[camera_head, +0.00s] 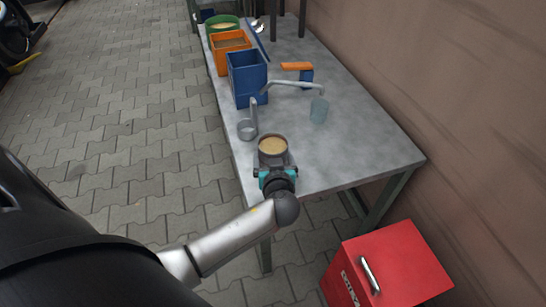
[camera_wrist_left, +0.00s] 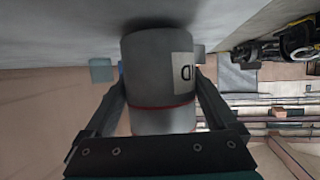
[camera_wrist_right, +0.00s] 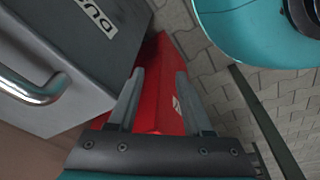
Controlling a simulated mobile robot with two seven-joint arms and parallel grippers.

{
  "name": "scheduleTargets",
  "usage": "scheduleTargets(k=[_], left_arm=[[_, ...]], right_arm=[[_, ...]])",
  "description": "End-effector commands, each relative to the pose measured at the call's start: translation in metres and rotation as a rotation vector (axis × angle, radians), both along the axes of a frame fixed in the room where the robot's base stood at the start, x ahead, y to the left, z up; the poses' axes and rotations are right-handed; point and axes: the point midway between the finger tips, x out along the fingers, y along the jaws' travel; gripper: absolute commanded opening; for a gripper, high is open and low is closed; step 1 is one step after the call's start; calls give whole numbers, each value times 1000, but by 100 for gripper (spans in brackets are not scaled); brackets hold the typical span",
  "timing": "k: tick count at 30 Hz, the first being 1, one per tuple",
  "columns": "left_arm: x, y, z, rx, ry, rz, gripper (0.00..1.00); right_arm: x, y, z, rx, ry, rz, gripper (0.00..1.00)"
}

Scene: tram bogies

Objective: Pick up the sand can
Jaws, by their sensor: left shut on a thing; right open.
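The sand can (camera_head: 272,147) is a round grey can with tan sand in its open top, at the near end of the grey table in the head view. In the left wrist view the can (camera_wrist_left: 158,75) shows a pale label with a letter D and a red band. My left gripper (camera_head: 275,165) is shut on the can, one finger on each side. I cannot tell whether its base touches the table. My right gripper (camera_wrist_right: 158,85) shows only in its own wrist view, open and empty, with a red surface beyond its fingers.
A red box (camera_head: 400,262) stands right of the table. A grey box (camera_wrist_right: 50,60) is beside my right gripper.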

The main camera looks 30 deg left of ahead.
Motion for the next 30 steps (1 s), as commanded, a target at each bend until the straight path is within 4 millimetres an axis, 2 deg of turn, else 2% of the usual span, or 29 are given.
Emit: scheduleTargets(k=[7,30], left_arm=[[0,0,14,0,-1,0,30],[0,0,65,-1,-2,1,30]], right_arm=[[-1,-8,-11,-10,-6,5,50],[-33,-31,-43,-33,2,6,50]])
